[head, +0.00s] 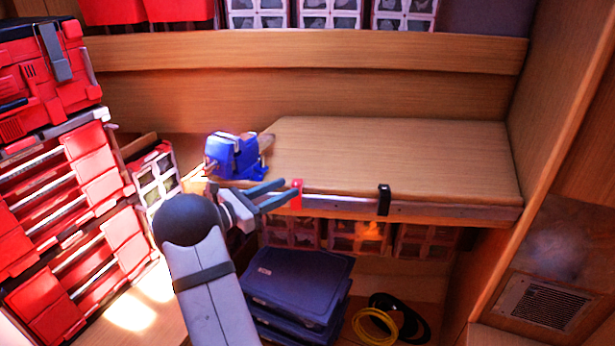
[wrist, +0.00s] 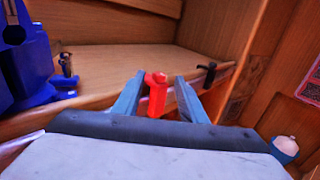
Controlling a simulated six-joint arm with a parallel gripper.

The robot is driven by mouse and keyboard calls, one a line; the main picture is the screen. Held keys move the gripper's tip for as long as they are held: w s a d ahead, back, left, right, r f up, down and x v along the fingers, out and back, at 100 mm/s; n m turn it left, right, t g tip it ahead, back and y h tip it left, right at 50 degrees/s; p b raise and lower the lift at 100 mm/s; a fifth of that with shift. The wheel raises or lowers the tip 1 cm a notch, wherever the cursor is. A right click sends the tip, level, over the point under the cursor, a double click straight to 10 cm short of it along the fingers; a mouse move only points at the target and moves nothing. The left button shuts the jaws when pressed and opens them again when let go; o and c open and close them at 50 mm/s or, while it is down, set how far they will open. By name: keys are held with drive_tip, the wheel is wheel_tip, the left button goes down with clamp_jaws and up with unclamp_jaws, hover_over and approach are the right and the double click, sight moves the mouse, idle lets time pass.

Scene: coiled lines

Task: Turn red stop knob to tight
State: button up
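The red stop (head: 297,194) sits on the metal rail along the bench's front edge in the head view. In the wrist view the red stop (wrist: 157,95) stands upright between my two fingers, its small knob at the top. My gripper (head: 286,192) is open, with its blue-grey fingertips close to the stop. In the wrist view my gripper (wrist: 160,80) shows one finger on each side of the stop, with a gap visible at least on the right. I cannot tell whether either finger touches it.
A black stop (head: 384,200) sits farther right on the same rail (head: 340,206). A blue vise (head: 233,155) stands on the bench's left end. The wooden bench top (head: 400,155) is otherwise clear. Dark cases (head: 296,280) and a yellow coil (head: 375,326) lie below.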

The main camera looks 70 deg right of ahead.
sight(308, 187)
drive_tip(key=p+x, duration=0.2)
drive_tip(key=x, duration=0.7)
clamp_jaws()
drive_tip(key=shift+s+a+m+g+y+b, duration=0.1)
drive_tip(key=shift+s+m+g+y+b, duration=0.1)
drive_tip(key=shift+m+g+y+b, duration=0.45)
drive_tip(key=shift+g, duration=0.25)
unclamp_jaws()
